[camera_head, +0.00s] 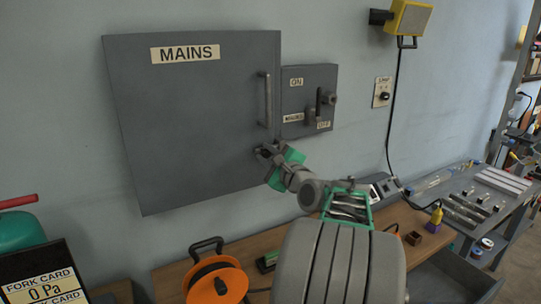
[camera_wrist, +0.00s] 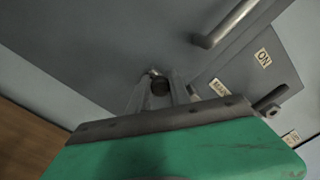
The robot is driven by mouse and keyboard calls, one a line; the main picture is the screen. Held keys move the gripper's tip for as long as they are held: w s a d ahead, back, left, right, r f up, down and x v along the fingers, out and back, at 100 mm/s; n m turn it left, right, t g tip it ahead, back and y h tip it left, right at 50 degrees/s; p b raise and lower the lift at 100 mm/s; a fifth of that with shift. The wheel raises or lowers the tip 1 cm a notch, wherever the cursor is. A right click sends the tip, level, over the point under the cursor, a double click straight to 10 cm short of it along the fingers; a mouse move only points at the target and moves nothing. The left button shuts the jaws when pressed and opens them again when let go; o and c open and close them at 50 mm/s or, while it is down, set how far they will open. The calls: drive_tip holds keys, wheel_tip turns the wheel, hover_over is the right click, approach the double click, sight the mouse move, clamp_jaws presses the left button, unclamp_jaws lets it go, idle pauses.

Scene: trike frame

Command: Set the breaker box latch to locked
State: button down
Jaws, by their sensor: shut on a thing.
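The large grey breaker box (camera_head: 190,120) marked MAINS hangs on the wall, its door closed flat. A vertical bar handle (camera_head: 264,98) is on its right side and also shows in the wrist view (camera_wrist: 222,27). My gripper (camera_head: 262,151) is at the door's lower right, below the handle. In the wrist view, my gripper's fingers (camera_wrist: 160,92) are closed around a small dark round latch knob (camera_wrist: 159,86) on the door. The head view hides most of the knob behind the gripper, so I cannot tell which way the latch is turned.
A smaller grey switch box (camera_head: 302,80) with ON and OFF labels and levers sits just right of the door. Below is a wooden bench (camera_head: 420,240) with an orange cable reel (camera_head: 216,283). A yellow lamp (camera_head: 408,18) hangs at upper right.

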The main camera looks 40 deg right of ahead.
drive_tip(key=shift+d+r, duration=0.2)
drive_tip(key=c, duration=1.6)
unclamp_jaws()
drive_tip(key=o, duration=0.4)
drive_tip(key=shift+f, duration=0.15)
drive_tip(key=b+v, duration=0.1)
drive_tip(key=v, duration=0.6)
drive_tip(key=shift+s+a+b, duration=0.1)
drive_tip(key=shift+s+b, duration=0.3)
